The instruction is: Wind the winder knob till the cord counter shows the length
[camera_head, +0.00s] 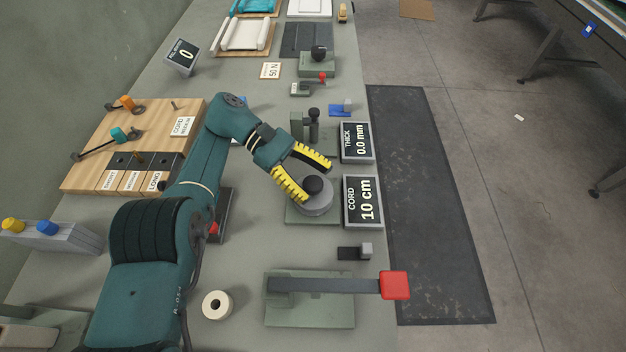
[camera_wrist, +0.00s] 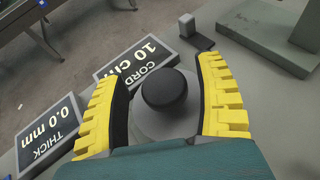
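The winder is a round grey disc (camera_head: 314,206) on a green base, with a black ball knob (camera_head: 313,185) on top. The knob also shows in the wrist view (camera_wrist: 164,90), between my two yellow fingers. My gripper (camera_head: 308,178) is open around the knob, with a visible gap on both sides in the wrist view. The cord counter (camera_head: 364,201) stands right of the winder and reads 10 cm. A card reading CORD MEDIUM (camera_head: 182,126) lies on the wooden board at left.
A thickness display (camera_head: 357,142) reading 0.0 mm stands beyond the cord counter. A lever with a red handle (camera_head: 394,285) is at the near right. A cream roll (camera_head: 216,304) lies at the near left. A wooden board (camera_head: 85,165) holds bins marked by length.

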